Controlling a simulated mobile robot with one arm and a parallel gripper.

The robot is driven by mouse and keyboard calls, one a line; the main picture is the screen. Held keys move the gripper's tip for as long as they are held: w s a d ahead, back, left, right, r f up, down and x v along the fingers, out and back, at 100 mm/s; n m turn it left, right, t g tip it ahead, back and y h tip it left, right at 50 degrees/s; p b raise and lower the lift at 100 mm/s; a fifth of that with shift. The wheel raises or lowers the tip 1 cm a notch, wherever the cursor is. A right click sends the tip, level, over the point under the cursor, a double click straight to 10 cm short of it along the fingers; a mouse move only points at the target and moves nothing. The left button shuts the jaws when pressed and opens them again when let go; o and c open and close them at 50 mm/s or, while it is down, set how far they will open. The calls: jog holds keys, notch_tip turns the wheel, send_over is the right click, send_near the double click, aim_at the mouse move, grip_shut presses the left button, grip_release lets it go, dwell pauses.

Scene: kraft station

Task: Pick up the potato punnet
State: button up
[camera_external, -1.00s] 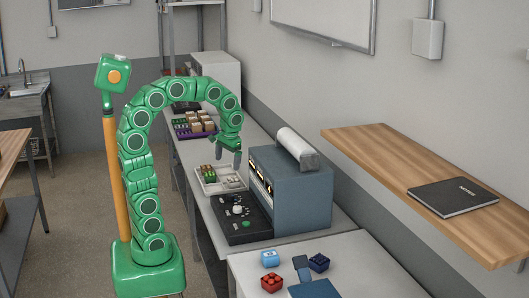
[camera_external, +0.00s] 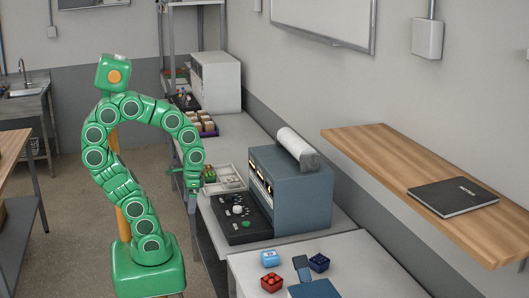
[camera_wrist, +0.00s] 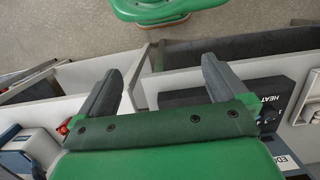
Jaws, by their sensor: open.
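My gripper (camera_external: 193,188) hangs by the front edge of the long counter, just left of the white divided tray (camera_external: 228,182). In the wrist view my gripper (camera_wrist: 160,78) is open, with nothing between its two grey fingers. I cannot tell for sure which thing is the potato punnet. Small brown boxes (camera_external: 206,124) stand in a purple tray farther back on the counter.
A black control panel (camera_external: 239,217) and a blue-grey machine (camera_external: 291,188) with a roll on top stand right of the white tray. A wooden shelf (camera_external: 390,170) juts from the wall. Floor shows left of the counter.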

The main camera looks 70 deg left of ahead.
jog(key=c, duration=0.5)
